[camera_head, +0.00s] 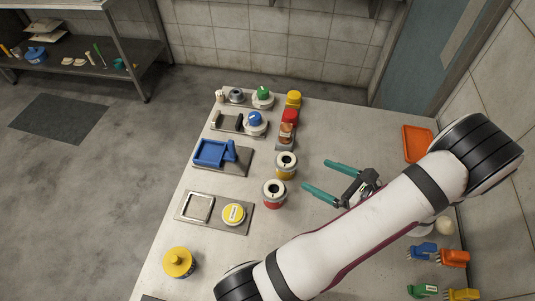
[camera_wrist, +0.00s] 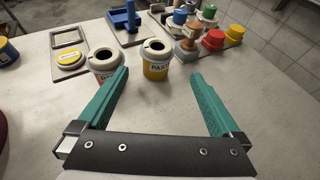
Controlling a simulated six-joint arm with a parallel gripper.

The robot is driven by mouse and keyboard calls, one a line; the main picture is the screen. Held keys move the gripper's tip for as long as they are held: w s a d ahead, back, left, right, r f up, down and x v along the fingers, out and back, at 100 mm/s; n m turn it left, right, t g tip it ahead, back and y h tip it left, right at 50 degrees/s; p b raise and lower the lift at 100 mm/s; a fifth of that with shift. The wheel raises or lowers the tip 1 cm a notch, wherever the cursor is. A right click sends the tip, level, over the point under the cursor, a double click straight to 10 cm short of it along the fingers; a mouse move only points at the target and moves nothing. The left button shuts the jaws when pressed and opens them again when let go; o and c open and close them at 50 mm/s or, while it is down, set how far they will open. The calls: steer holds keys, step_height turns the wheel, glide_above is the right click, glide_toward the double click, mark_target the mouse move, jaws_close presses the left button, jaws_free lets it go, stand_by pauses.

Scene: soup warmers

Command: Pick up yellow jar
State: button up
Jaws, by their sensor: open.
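A white jar with a dark opening and a yellow band (camera_head: 285,173) stands upright on the table in the head view. It also shows in the wrist view (camera_wrist: 156,70), its label partly readable, ahead of and between my green fingertips. My gripper (camera_head: 316,175) is open and empty, to the right of this jar, with its fingers pointing towards it and a gap between. A similar jar with a red band (camera_head: 274,196) stands close beside it, nearer the camera in the head view. In the wrist view this red-banded jar (camera_wrist: 104,64) is left of the yellow one, partly behind the left fingertip.
A tray with a yellow round lid (camera_head: 233,214) and a blue tray set (camera_head: 222,154) lie left of the jars. Red and yellow canisters (camera_head: 293,99) stand behind. The table between gripper and jars is clear.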

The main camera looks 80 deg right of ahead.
mark_target(286, 168)
steer(key=x, duration=1.5)
steer(key=shift+w+a+f, duration=0.25)
steer(key=shift+w, duration=0.05)
steer(key=c, duration=1.5)
steer(key=shift+c, duration=0.2)
